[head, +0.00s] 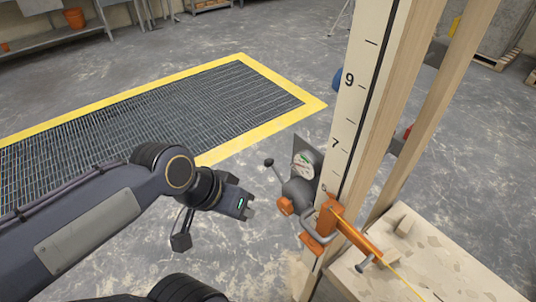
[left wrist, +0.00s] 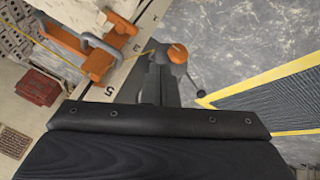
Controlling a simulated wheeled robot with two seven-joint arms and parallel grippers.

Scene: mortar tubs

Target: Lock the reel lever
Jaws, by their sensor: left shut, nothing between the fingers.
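The grey reel (head: 298,190) is fixed to the lower part of a wooden post. A thin lever with a black ball knob (head: 268,162) sticks up and left from it. An orange knob (head: 285,206) is on its near side, and a dial gauge (head: 304,164) sits behind it. In the left wrist view the orange knob (left wrist: 177,53) and the black ball knob (left wrist: 200,88) show just beyond the fingers. My left gripper (head: 250,208) is shut and empty, left of the orange knob with a small gap. It also shows in the left wrist view (left wrist: 158,75). My right gripper is not in view.
The post carries a numbered scale (head: 350,100). An orange bracket (head: 322,222) with a grey handle and a yellow line is beside the reel. A pale, mortar-spotted surface (head: 450,270) lies at right. A yellow-edged floor grate (head: 150,120) lies behind; open floor surrounds it.

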